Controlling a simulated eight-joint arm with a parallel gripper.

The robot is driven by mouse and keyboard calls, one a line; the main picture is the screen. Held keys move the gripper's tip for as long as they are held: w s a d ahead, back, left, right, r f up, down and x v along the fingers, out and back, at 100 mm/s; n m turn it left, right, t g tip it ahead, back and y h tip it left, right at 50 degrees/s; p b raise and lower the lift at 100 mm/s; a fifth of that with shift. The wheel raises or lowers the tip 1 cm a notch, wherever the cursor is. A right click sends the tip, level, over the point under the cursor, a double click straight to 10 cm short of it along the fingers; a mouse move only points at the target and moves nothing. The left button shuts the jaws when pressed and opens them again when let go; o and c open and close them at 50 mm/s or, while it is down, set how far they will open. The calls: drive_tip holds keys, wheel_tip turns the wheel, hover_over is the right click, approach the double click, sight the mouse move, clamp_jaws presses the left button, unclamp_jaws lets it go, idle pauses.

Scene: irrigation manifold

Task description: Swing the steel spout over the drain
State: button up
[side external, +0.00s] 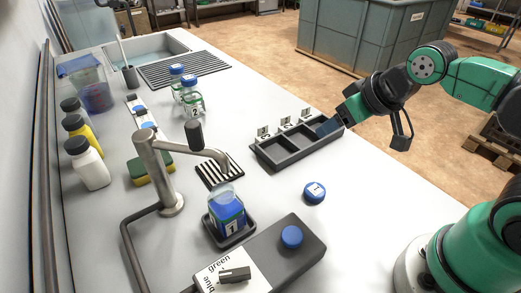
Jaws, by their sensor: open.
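The steel spout (185,149) reaches right from the top of a bent steel post and turns down at its tip. A black upright knob (195,135) stands on it. In the picture the tip lies just above the mouth of bottle 1 (227,212), in front of the slotted black-and-white drain grate (214,177). Exact depth is hard to tell. The grate shows clear behind the spout tip. My gripper (335,122) is open, at the right end of the divided black tray, well right of the spout. Its fingertips are hard to make out, and I see nothing held.
The black tray (275,163) has several compartments with tags. Bottle 1 stands in a small black dish. Capped bottles (189,99), a sponge (145,173) and white and yellow bottles (92,170) stand farther left.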

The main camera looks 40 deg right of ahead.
drive_tip(key=s+a+n+g+y, duration=0.1)
drive_tip(key=s+a+n+g, duration=0.2)
drive_tip(key=a, duration=0.5)
drive_tip(key=n+g, duration=0.3)
drive_tip(key=g, duration=0.1)
hover_over(292, 235)
drive_tip(key=shift+w+d+f+h, duration=0.1)
drive_tip(key=shift+w+f+h, duration=0.1)
drive_tip(key=shift+f, duration=0.25)
drive_tip(key=shift+w+d+f+h, duration=0.1)
drive_tip(key=shift+f+h, duration=0.1)
drive_tip(key=shift+f, duration=0.2)
drive_tip(key=f, duration=0.5)
drive_tip(key=shift+s+a+f, duration=0.15)
drive_tip(key=shift+s+a, duration=0.05)
drive_tip(key=shift+s, duration=0.05)
drive_tip(key=shift+f, duration=0.85)
